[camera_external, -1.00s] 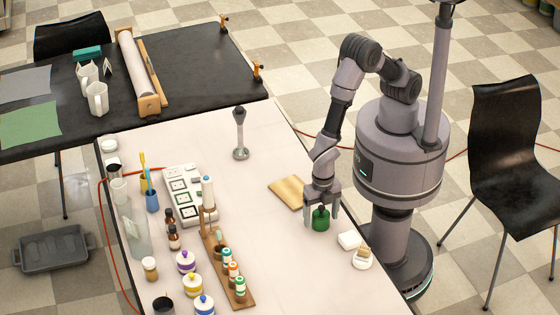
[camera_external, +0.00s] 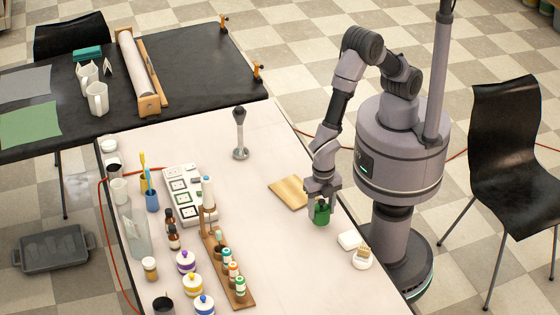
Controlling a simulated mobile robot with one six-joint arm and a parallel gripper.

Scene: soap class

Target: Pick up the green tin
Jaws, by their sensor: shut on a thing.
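The green tin (camera_external: 321,215) is near the right edge of the white table (camera_external: 270,240), to the right of a wooden board. My gripper (camera_external: 320,204) is above and around the upper part of the tin, shut on it. The fingers hide part of the tin's top. I cannot tell whether the tin's base touches the table or is slightly above it.
The wooden board (camera_external: 288,192) lies just left of my gripper. A white block (camera_external: 349,240) and a small white dish (camera_external: 362,260) are to its right. A grey stand (camera_external: 240,140) is farther back. Bottles and a wooden rack (camera_external: 238,292) are at the left. The table's middle is clear.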

